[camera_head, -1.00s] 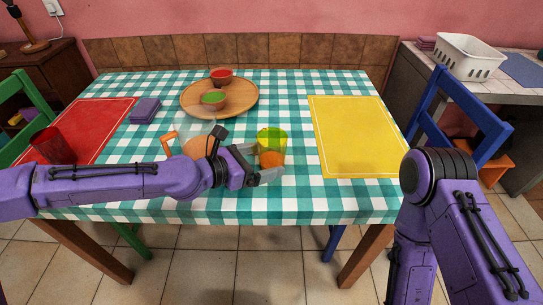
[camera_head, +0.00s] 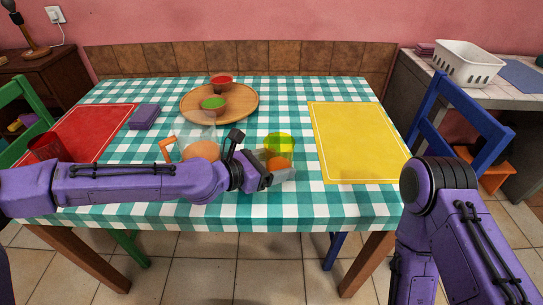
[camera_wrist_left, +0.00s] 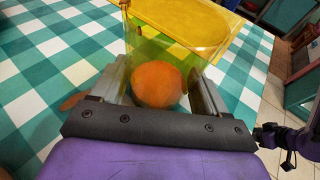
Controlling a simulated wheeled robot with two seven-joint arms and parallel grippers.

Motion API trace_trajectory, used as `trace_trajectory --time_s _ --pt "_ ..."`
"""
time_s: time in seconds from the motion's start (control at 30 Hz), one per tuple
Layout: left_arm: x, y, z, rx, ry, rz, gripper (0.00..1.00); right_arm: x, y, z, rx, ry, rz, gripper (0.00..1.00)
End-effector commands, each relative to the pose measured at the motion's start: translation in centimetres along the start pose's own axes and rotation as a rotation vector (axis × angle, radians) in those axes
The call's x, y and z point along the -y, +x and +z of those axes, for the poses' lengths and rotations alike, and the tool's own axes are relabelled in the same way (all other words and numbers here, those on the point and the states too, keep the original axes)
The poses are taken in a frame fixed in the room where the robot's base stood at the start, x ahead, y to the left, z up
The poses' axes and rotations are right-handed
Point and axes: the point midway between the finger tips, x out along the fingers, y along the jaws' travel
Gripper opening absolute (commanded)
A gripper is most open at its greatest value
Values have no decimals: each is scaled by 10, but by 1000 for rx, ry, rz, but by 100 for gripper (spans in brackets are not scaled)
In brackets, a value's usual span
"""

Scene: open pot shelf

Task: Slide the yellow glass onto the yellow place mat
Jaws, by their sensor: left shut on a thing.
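The yellow glass (camera_head: 280,144) is see-through and stands upright on the checked cloth, left of the yellow place mat (camera_head: 360,142). An orange ball-like thing (camera_head: 279,163) shows in or through its lower part. My left gripper (camera_head: 279,174) is low at the glass, and in the left wrist view its fingers (camera_wrist_left: 160,92) lie on both sides of the glass (camera_wrist_left: 178,45), shut on it. The mat shows beyond the glass in the wrist view (camera_wrist_left: 212,15). My right arm is at the right; its gripper is out of view.
A clear pitcher (camera_head: 199,140) with an orange handle stands left of the glass. A wooden tray (camera_head: 243,105) holds a red and a green bowl. A red mat (camera_head: 100,125) with a red glass (camera_head: 46,147) lies at the left. The yellow mat is bare.

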Motion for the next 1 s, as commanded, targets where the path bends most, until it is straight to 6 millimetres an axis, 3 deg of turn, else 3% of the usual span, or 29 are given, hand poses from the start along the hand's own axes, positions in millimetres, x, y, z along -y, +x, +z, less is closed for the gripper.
trace_trajectory --time_s 1.0 --pt "45 70 20 -2 0 -1 58 1 7 3 0 0 0 43"
